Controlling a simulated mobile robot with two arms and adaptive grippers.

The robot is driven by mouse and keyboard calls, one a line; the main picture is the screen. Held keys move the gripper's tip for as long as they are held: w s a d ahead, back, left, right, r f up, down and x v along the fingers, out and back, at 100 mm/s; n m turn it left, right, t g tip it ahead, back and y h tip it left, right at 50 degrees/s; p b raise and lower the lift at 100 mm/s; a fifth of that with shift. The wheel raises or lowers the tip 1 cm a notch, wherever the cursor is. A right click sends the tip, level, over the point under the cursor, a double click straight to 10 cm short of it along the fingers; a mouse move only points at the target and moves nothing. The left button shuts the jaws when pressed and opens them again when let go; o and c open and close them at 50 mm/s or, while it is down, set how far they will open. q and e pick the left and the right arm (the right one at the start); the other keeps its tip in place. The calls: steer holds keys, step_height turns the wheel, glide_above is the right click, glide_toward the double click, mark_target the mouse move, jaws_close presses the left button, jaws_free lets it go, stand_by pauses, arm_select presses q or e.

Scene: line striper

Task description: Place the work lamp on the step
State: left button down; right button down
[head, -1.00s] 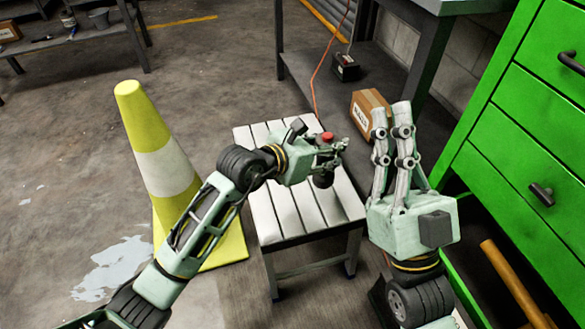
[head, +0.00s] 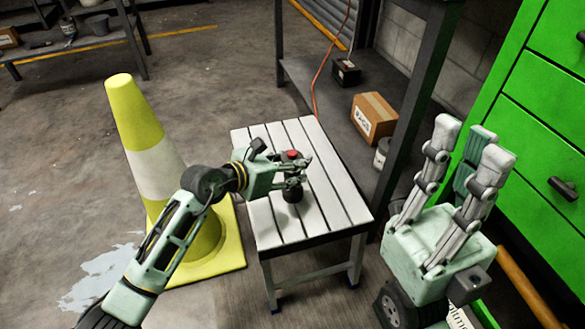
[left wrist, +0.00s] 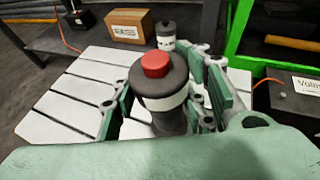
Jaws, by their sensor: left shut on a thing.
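The work lamp (head: 292,194) is a small dark cylinder with a red top and a white band, seen close up in the left wrist view (left wrist: 158,85). My left gripper (head: 297,173) is shut on it, with fingers on both sides of its body. The lamp looks upright over the middle of the step (head: 335,199), a low stool with pale slats and a dark frame. The lamp's bottom is partly hidden, and I cannot tell whether it touches the slats. My right gripper (head: 468,152) is open and empty, right of the step, fingers pointing up.
A yellow cone (head: 135,115) with a white band stands close to the step's left side. A cardboard box (head: 374,118), a black box (head: 346,72) and a can (head: 381,153) sit on the low shelf behind. A green drawer cabinet (head: 530,125) stands at right. The step's slats are otherwise clear.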

arm_select(q)
steer(key=shift+f, duration=0.15)
steer(key=c, duration=1)
jaws_free()
